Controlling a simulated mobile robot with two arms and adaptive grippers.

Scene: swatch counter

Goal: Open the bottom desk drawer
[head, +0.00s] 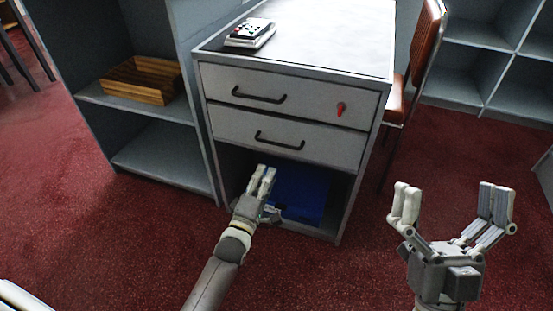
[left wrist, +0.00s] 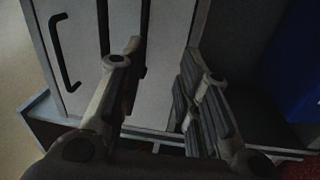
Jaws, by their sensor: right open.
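The desk (head: 322,35) has two drawers above an open bay. The bottom drawer (head: 340,150) looks shut and has a dark bar handle (head: 279,140). My left gripper (head: 262,172) is just below and in front of this handle, with its fingers pointing toward the desk. In the left wrist view my left gripper (left wrist: 162,50) is open, and a dark bar that looks like the bottom handle (left wrist: 145,35) is close to the left fingertip. I cannot tell whether they touch. My right gripper (head: 450,192) is open and empty, over the floor at the right.
The top drawer (head: 305,97) has its own handle and a red key-like piece (head: 340,109). A blue bin (head: 300,193) stands in the bay below. A shelf unit (head: 150,155) with a wooden crate (head: 143,80) is at left; a brown chair (head: 424,50) is at right.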

